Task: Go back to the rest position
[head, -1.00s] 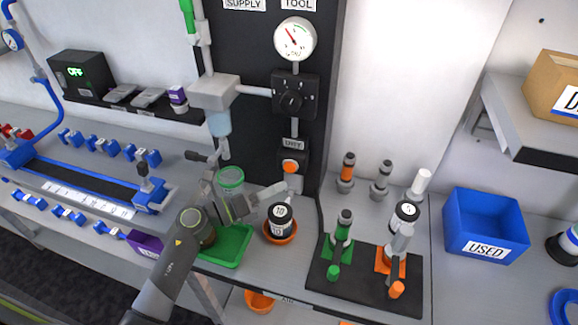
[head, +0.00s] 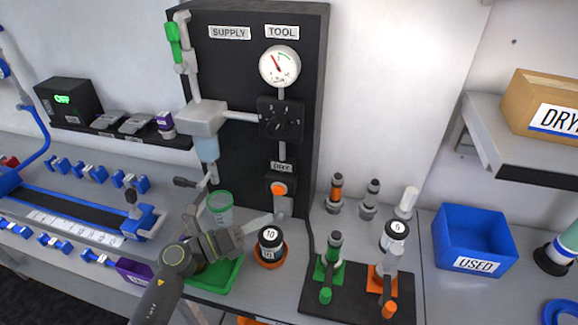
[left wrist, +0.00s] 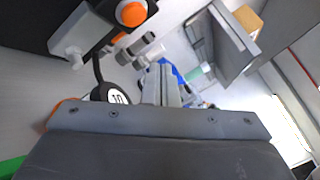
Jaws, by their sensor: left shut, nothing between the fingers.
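In the head view my left gripper (head: 268,220) is shut and empty. Its light grey fingers reach to the right, above and behind the black bottle marked 10 (head: 270,243) in its orange dish and just below the orange button (head: 279,189). The gripper's body is in front of the clear cup with a green rim (head: 220,210) and hides part of the green tray (head: 218,281). In the left wrist view the shut fingers (left wrist: 162,82) show nothing between them, with the bottle marked 10 (left wrist: 112,96) to their left. My right gripper is not in view.
The black panel (head: 250,95) with gauge and piping stands behind the gripper. Green and orange tool holders stand on a black mat (head: 345,300) at right. A blue USED bin (head: 475,232) is beyond. Blue clamps and a rail are at left. Free air lies above the front.

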